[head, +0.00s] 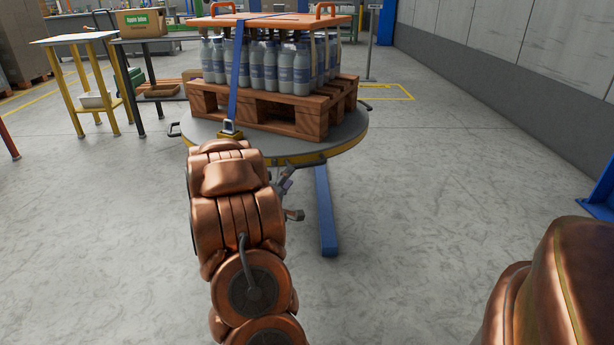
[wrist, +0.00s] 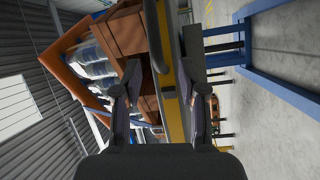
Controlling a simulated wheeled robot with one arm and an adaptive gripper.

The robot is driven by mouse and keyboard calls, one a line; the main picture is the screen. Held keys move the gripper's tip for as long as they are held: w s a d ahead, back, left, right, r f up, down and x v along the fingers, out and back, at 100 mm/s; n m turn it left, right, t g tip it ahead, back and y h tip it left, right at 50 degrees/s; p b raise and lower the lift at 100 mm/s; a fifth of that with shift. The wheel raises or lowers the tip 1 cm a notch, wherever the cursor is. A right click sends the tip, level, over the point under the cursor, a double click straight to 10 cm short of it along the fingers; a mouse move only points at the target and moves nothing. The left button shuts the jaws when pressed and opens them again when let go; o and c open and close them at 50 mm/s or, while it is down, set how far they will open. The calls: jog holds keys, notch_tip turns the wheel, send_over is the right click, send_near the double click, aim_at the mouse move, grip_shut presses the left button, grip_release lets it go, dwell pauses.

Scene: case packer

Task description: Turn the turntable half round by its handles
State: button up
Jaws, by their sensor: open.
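The round turntable (head: 345,133) has a grey top and a yellow rim and carries a loaded wooden pallet. One dark handle (head: 174,129) sticks out at its left side. My gripper is low at the front of the turntable, partly hidden behind my arm in the head view. In the wrist view my gripper (wrist: 166,80) is open, its fingers on either side of the yellow rim (wrist: 176,75) in the picture.
The pallet (head: 310,115) holds several bottles (head: 270,68) under a board (head: 275,22), with a blue strap (head: 237,75). A blue leg (head: 325,210) reaches out on the floor below. Tables (head: 75,42) stand at left, a grey wall (head: 510,50) at right.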

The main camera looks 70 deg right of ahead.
aim_at(307, 165)
jog(key=shift+g+h, duration=0.4)
jog(key=shift+g, duration=0.1)
jog(key=s+d+b, duration=0.1)
jog(key=d, duration=0.1)
jog(key=s+d+b, duration=0.1)
jog(key=d, duration=0.2)
jog(key=s+d+b, duration=0.1)
jog(key=d, duration=0.1)
jog(key=shift+d+r, duration=0.3)
jog(key=shift+d+r+b, duration=0.15)
jog(key=shift+d+b, duration=0.15)
jog(key=shift+d, duration=0.15)
jog(key=shift+c, duration=0.3)
grip_shut()
